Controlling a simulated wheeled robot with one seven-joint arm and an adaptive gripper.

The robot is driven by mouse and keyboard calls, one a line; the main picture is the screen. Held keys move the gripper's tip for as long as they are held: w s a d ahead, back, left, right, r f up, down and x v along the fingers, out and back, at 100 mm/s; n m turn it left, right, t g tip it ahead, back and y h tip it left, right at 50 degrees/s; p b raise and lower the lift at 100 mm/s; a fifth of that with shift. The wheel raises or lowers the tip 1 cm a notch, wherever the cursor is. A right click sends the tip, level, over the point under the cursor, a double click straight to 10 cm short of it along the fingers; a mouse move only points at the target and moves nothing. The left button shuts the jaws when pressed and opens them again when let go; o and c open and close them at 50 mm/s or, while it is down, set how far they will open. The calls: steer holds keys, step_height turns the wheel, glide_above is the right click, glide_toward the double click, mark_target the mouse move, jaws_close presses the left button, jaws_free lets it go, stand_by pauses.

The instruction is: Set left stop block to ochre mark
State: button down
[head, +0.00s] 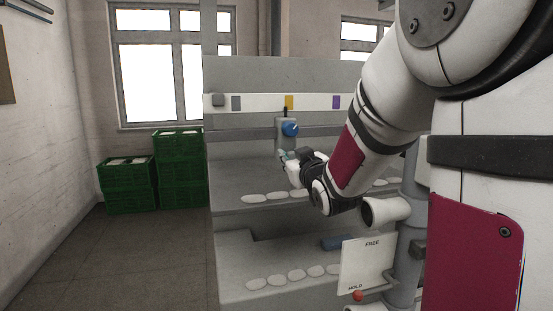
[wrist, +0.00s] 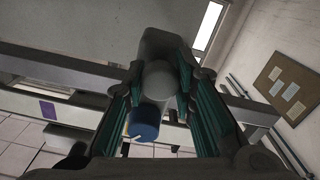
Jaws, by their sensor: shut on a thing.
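The left stop block (head: 281,138) is a grey block on the rail, with a blue knob (head: 290,129) on its face and a thin dark pointer on top. The pointer stands just below the ochre mark (head: 289,102), near that mark's left side. My gripper (head: 286,157) is at the block's lower end, below the knob. In the wrist view, my gripper (wrist: 158,95) has its teal-padded fingers on both sides of the grey rounded part of the block (wrist: 158,78). The blue knob (wrist: 144,122) shows there too. The exact finger contact is partly hidden.
The white strip also carries a grey mark (head: 236,102) and a purple mark (head: 336,101). White cones' ends (head: 254,198) line the shelf below. A FREE/HOLD sign (head: 366,264) stands lower right. Green crates (head: 180,175) are stacked at left, with clear floor before them.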

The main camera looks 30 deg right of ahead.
steer(key=shift+s+d, duration=0.2)
steer(key=shift+d, duration=0.35)
steer(key=c, duration=1.3)
jaws_free()
steer(key=v, duration=0.7)
steer(key=shift+s, duration=0.25)
steer(key=shift+a, duration=0.15)
